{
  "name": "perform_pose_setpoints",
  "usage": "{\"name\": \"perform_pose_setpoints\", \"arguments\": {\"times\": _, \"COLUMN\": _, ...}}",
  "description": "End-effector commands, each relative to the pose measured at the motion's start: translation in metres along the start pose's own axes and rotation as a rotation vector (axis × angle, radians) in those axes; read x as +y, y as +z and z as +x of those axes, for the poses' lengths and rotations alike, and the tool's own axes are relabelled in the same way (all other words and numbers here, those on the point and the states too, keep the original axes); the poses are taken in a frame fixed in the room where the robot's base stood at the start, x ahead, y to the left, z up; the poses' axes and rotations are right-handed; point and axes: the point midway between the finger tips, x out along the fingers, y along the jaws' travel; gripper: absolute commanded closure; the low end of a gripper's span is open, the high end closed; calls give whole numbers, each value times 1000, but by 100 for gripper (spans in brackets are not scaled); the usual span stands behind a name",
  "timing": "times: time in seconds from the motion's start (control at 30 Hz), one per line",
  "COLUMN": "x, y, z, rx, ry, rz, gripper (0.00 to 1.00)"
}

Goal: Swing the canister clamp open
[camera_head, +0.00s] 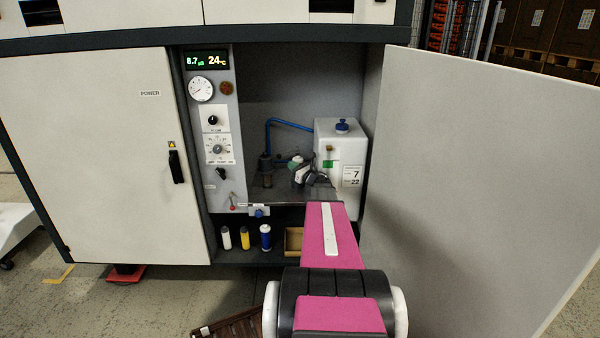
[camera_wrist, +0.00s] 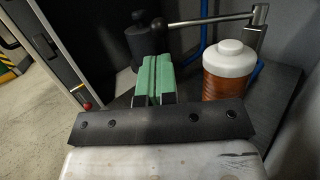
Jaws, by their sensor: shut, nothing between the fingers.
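An amber canister with a white cap (camera_wrist: 229,64) stands upright on a dark shelf, right of my gripper in the wrist view. My gripper (camera_wrist: 154,72) has green finger pads close together, shut and empty, in front of the dark cylinder and left of the canister. In the head view my gripper (camera_head: 299,166) is inside the cabinet, and the canister is largely hidden there.
A white tank with a blue cap (camera_head: 340,150) stands right in the cabinet. A blue hose (camera_head: 290,121) arches behind. The control panel (camera_head: 212,130) is on the left. The open door (camera_head: 470,180) flanks my arm on the right. Bottles (camera_head: 245,238) stand below the shelf.

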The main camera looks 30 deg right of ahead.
Motion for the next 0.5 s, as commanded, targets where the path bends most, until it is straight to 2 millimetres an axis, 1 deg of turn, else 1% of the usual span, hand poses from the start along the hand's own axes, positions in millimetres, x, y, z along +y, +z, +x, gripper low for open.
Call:
{"name": "perform_pose_setpoints", "arguments": {"times": 0.03, "x": -1, "y": -1, "z": 12, "rx": 0, "ry": 2, "rz": 0, "gripper": 100}}
{"name": "perform_pose_setpoints", "arguments": {"times": 0.2, "x": -1, "y": 0, "z": 37, "rx": -1, "ry": 1, "rz": 0, "gripper": 100}}
{"name": "perform_pose_setpoints", "arguments": {"times": 0.33, "x": 0, "y": 0, "z": 48, "rx": 0, "ry": 0, "rz": 1, "gripper": 100}}
{"name": "perform_pose_setpoints", "arguments": {"times": 0.5, "x": 0, "y": 0, "z": 54, "rx": -1, "ry": -1, "rz": 1, "gripper": 100}}
